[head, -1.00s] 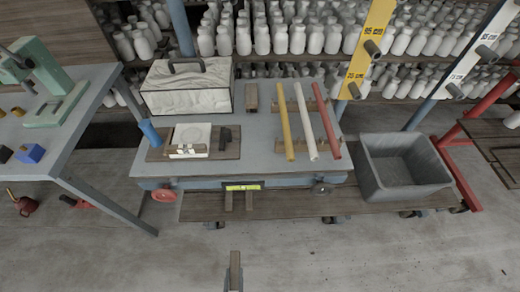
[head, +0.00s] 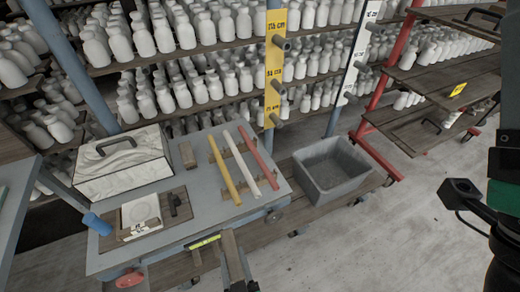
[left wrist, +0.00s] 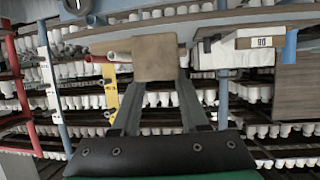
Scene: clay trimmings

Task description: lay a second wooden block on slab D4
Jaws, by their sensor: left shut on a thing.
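My left gripper (head: 238,284) is shut on a wooden block (head: 231,252), which sticks up from between the fingers in front of the worktable. In the left wrist view the block (left wrist: 155,57) is pinched between both fingertips. A white slab (head: 143,208) lies on a brown board on the worktable, with a small tag at its near edge; its lettering is too small to read, so I cannot confirm it is D4. Another wooden block (head: 188,155) lies further back on the table. My right gripper's fingers are not visible; dark arm parts show at the right edge.
A grey bin (head: 335,168) stands to the right. Bottle shelves fill the back; floor at right is open.

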